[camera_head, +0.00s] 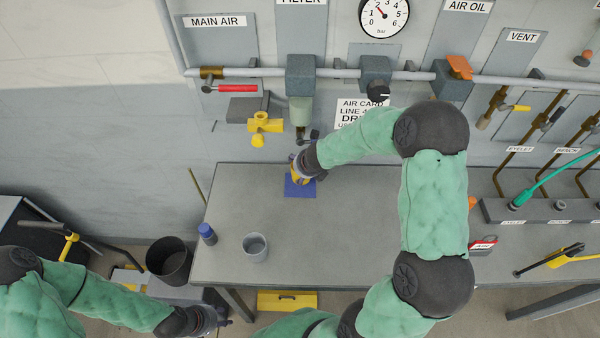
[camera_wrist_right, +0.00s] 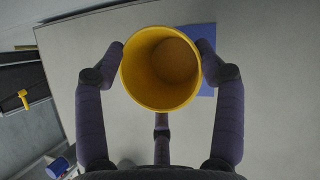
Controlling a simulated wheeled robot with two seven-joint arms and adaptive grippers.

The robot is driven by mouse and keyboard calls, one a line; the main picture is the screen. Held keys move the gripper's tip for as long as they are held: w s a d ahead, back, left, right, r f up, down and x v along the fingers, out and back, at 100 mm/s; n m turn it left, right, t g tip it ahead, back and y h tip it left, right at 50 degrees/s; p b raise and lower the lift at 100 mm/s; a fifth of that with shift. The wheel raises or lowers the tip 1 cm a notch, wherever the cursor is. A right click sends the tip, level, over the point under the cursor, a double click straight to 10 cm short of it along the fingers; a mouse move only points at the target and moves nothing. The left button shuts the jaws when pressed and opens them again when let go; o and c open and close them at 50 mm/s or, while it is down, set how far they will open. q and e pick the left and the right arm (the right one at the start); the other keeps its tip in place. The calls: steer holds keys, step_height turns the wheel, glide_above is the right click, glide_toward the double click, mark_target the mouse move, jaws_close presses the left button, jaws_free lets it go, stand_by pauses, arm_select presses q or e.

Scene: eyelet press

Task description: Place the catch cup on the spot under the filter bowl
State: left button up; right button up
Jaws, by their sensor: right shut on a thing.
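The yellow catch cup (camera_wrist_right: 160,68) is held between the fingers of my right gripper (camera_wrist_right: 160,70), its open mouth facing the wrist camera. In the head view my right gripper (camera_head: 300,172) is over the blue spot (camera_head: 300,190) on the bench, and hides most of the cup. The blue spot also shows in the wrist view (camera_wrist_right: 208,45), behind and right of the cup; I cannot tell if the cup touches the bench. The pale green filter bowl (camera_head: 300,110) hangs on the wall behind. My left gripper (camera_head: 212,320) is low at left, away from the bench; its fingers are unclear.
A black bin (camera_head: 170,259) stands left of the bench. A yellow valve (camera_head: 264,123) juts from the wall left of the filter.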

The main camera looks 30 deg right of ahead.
steer(key=shift+w+a, duration=0.1)
steer(key=shift+w, duration=0.1)
steer(key=shift+f+b, duration=1.2)
steer(key=shift+f, duration=0.65)
steer(key=shift+r, duration=0.1)
steer(key=o, duration=1.3)
